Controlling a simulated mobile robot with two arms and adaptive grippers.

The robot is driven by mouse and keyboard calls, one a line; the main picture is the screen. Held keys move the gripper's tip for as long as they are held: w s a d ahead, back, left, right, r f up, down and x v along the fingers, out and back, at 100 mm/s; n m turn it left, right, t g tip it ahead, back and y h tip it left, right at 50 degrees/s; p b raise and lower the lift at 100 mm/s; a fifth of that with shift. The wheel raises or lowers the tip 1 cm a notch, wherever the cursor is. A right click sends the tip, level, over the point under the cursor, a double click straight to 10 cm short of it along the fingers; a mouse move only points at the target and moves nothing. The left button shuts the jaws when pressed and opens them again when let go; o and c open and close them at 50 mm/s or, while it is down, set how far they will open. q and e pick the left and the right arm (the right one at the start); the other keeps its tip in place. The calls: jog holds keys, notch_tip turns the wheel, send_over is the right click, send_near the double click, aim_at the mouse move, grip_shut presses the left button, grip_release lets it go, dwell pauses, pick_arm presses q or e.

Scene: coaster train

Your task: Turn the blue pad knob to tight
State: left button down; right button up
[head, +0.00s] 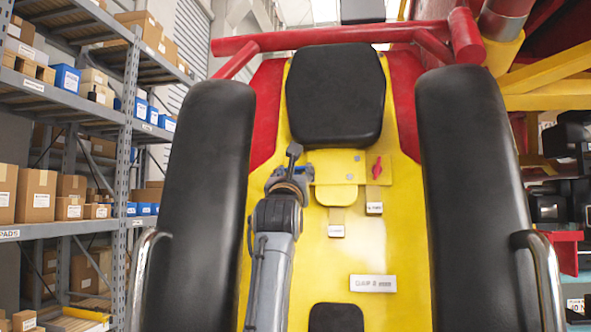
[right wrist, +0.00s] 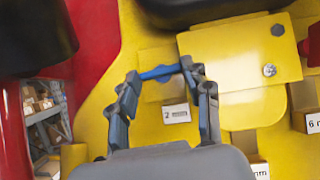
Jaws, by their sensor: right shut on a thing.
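The blue pad knob (head: 309,169) shows as a small blue piece at the left of the yellow plate on the seat back. In the right wrist view the blue knob (right wrist: 158,72) is a short bar lying crosswise between the fingertips. My right gripper (head: 290,177) reaches up to it from below, and its two fingers (right wrist: 160,82) are shut on the bar's ends. The gripper hides much of the knob in the head view. I cannot read any tight mark. My left gripper is not in view.
A red knob (head: 377,168) sits to the right on the yellow plate (right wrist: 245,58). Small label tags hang nearby, one white tag (right wrist: 176,113) just below the blue knob. Black padded bolsters (head: 207,190) flank the seat, with a black headrest (head: 336,95) above. Shelves (head: 70,95) stand at left.

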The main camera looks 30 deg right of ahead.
jog(key=shift+r+m+g+h+p, duration=0.1)
jog(key=shift+m+g+h+p, duration=0.2)
jog(key=shift+m+h, duration=0.3)
jog(key=shift+m, duration=0.3)
jog(key=o, duration=1.2)
jog(key=shift+c, duration=0.2)
jog(key=shift+w, duration=0.1)
